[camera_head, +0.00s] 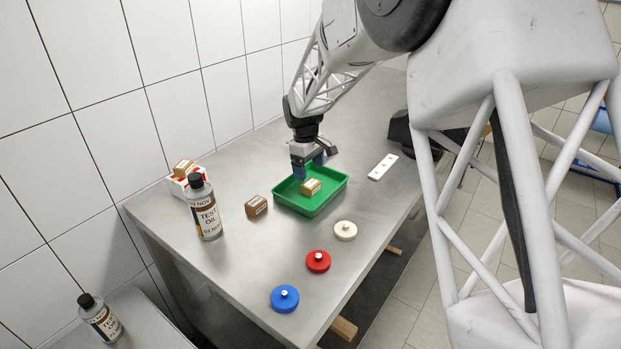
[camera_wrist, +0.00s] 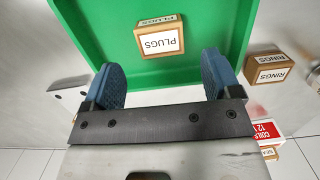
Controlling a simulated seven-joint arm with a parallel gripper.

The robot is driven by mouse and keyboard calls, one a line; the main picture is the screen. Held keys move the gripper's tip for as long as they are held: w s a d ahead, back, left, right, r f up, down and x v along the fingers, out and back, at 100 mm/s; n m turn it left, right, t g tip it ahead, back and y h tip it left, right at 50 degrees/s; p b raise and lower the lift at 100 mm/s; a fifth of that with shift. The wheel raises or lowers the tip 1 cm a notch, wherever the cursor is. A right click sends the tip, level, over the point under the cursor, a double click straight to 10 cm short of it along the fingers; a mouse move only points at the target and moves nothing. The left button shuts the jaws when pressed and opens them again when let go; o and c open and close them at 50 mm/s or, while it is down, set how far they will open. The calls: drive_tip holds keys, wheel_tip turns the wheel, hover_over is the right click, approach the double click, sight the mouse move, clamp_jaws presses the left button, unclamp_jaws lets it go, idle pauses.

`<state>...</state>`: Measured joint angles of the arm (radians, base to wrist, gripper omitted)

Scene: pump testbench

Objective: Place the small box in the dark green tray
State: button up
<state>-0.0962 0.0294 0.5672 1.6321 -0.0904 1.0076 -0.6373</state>
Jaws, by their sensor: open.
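The green tray (camera_head: 318,206) stands on the grey table, and its floor and rim also show in the wrist view (camera_wrist: 90,30). A small brown box (camera_head: 311,187) lies inside the tray; its white label reads PLUGS in the wrist view (camera_wrist: 160,40). My gripper (camera_head: 309,170) is above the back part of the tray. In the wrist view my gripper (camera_wrist: 162,68) has its two blue fingers wide apart with nothing between them. The PLUGS box is beyond the fingertips, apart from them.
Another brown box (camera_head: 256,206), labelled RINGS in the wrist view (camera_wrist: 268,68), stands left of the tray. White, red (camera_head: 318,261) and blue discs lie in front.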

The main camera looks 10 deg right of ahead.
sight(308, 182)
wheel_tip(308, 182, up, 6)
drive_tip(key=shift+w+a, duration=0.3)
drive_tip(key=shift+s, duration=0.1)
idle(0.6)
drive_tip(key=s+d+r+m+t, duration=0.1)
drive_tip(key=s+d+r, duration=0.1)
drive_tip(key=s+r, duration=0.35)
drive_tip(key=s+d+r+m, duration=0.1)
drive_tip(key=s+r+m, duration=0.1)
drive_tip(key=s, duration=0.7)
drive_tip(key=s+d+r+m+t, duration=0.1)
drive_tip(key=s+d+r, duration=0.15)
drive_tip(key=s, duration=0.45)
drive_tip(key=s+d+f+m+t+y, duration=0.1)
drive_tip(key=s+m, duration=0.4)
drive_tip(key=s, duration=1.9)
drive_tip(key=shift+d+f+t, duration=0.15)
drive_tip(key=shift+f+t, duration=0.15)
